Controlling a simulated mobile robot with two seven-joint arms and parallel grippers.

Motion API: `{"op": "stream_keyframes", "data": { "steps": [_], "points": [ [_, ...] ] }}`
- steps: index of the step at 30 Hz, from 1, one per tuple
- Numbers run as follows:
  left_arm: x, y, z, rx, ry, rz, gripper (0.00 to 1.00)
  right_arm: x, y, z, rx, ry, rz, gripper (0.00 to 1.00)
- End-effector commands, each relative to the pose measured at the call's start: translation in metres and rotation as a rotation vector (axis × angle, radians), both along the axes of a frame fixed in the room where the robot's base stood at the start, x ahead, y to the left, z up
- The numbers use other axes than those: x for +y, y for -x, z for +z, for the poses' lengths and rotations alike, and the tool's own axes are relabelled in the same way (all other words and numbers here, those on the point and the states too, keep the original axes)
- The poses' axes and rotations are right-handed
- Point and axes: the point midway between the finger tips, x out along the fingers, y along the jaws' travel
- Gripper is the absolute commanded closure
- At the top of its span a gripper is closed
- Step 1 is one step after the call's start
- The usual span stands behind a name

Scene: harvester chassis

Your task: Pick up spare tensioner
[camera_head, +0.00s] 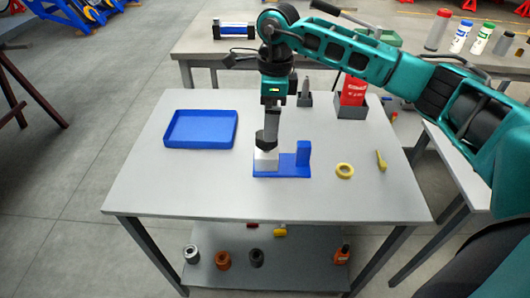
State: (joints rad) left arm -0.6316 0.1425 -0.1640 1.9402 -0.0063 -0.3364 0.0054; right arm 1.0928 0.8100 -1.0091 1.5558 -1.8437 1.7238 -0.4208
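My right gripper (267,141) points straight down over the left end of a blue L-shaped holder (297,169) on the table (200,187). Its dark fingertips are at the top of a pale grey block-like part (265,160) that sits at the holder's left end, beside its upright post on the right. This part may be the spare tensioner, but its shape is partly hidden by the fingers. I cannot tell whether the fingers are closed on it. My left gripper is not in view.
A blue tray (201,130) lies empty at left. A yellow ring (345,170) and a small yellow tool (381,161) lie at right. A grey bin (350,111) with a red item stands at the back right. The table's front left is clear.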

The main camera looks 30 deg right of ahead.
Motion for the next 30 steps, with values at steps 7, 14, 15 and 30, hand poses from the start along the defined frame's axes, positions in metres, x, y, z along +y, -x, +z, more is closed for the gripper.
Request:
{"op": "stream_keyframes", "data": {
  "steps": [7, 14, 15, 30],
  "points": [
    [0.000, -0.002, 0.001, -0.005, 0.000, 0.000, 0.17, -0.019, -0.002, -0.012, 0.000, 0.073, -0.013, 0.06],
    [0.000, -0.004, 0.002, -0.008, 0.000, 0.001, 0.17, -0.018, -0.002, -0.054, -0.002, 0.071, -0.011, 0.06],
    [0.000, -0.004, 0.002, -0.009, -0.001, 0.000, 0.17, -0.018, -0.002, -0.059, -0.003, 0.069, -0.011, 0.06],
    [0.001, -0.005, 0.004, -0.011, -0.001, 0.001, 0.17, -0.020, -0.001, -0.114, -0.004, 0.067, -0.012, 0.06]
  ]
}}
